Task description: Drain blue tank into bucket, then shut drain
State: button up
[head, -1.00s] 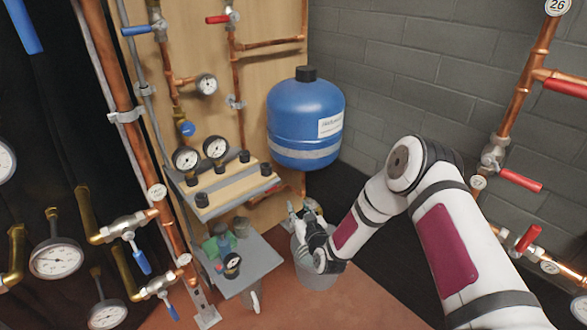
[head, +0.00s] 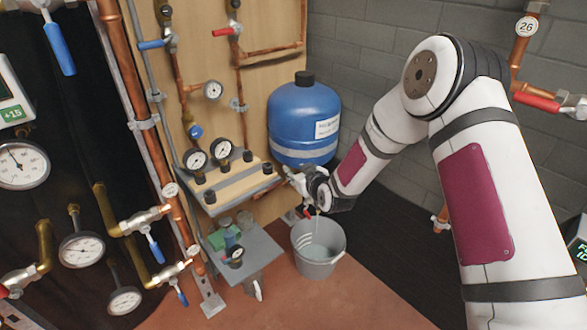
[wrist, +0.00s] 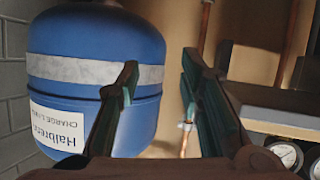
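The blue tank (head: 303,112) with a grey band and white label hangs by the wooden board; it fills the left of the wrist view (wrist: 95,50). A grey bucket (head: 322,268) stands upright on the floor below it. A red handle (head: 307,211) shows just above the bucket rim; the drain's body is mostly hidden behind my gripper. A thin pale streak, looking like running water, drops into the bucket. My gripper (head: 290,176) is in front of the tank's lower part, above the bucket. Its fingers (wrist: 159,62) are apart with nothing between them.
A shelf with dial gauges and black knobs (head: 232,185) is just left of my gripper. A lower grey shelf (head: 262,250) holds small items beside the bucket. Copper pipes and valves (head: 150,215) line the left. Open reddish floor (head: 300,305) lies in front of the bucket.

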jog(key=shift+s+r, duration=0.2)
jog(key=shift+r, duration=0.35)
